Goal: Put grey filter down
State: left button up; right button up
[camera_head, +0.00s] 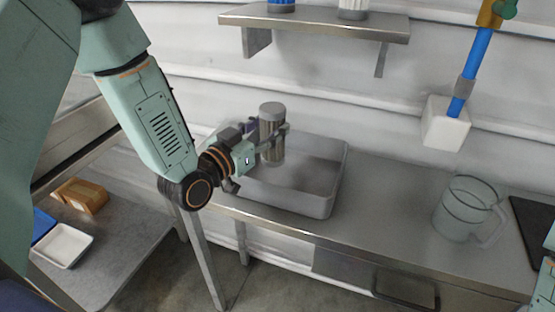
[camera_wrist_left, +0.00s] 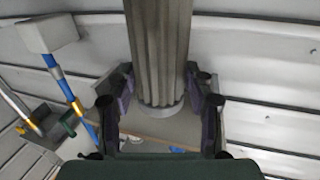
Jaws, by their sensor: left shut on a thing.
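The grey filter (camera_head: 271,134) is a ribbed upright cylinder with a grey cap. My left gripper (camera_head: 274,137) is shut on it and holds it over the left part of a grey metal tray (camera_head: 327,206) on the steel counter. In the left wrist view the filter (camera_wrist_left: 160,50) stands between both fingers of my left gripper (camera_wrist_left: 160,105). I cannot tell whether its lower end touches the tray's floor. My right gripper is not in view; only a bit of an arm link shows at the right edge.
A clear jug (camera_head: 466,209) stands on the counter (camera_head: 385,220) right of the tray. A shelf (camera_head: 318,24) with bottles hangs above. A blue-handled tool with a white block (camera_head: 446,125) hangs at upper right. A lower table with a white tray (camera_head: 62,246) is at left.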

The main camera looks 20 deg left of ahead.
aim_at(265, 154)
pick_arm(q)
jog(key=f, duration=0.3)
jog(key=shift+w+a, duration=0.15)
jog(key=shift+w, duration=0.2)
jog(key=shift+s+d+f+b, duration=0.25)
jog(key=shift+s+f+b, duration=0.05)
jog(key=shift+s, duration=0.05)
notch_tip(265, 154, down, 3)
jog(key=shift+a+r+b, duration=0.1)
jog(key=shift+a+b, duration=0.05)
jog(key=shift+b, duration=0.2)
jog(key=shift+w, duration=0.25)
jog(key=o, duration=1)
jog(key=shift+s, duration=0.15)
jog(key=shift+o, duration=1.3)
jog(key=shift+s+r, duration=0.1)
jog(key=shift+s, duration=0.1)
jog(key=shift+o, duration=0.3)
jog(key=shift+w+f, duration=0.2)
jog(key=shift+w, duration=0.1)
jog(key=shift+s, duration=0.35)
jog(key=p+v, duration=0.2)
jog(key=v, duration=0.9)
jog(key=shift+s, duration=0.2)
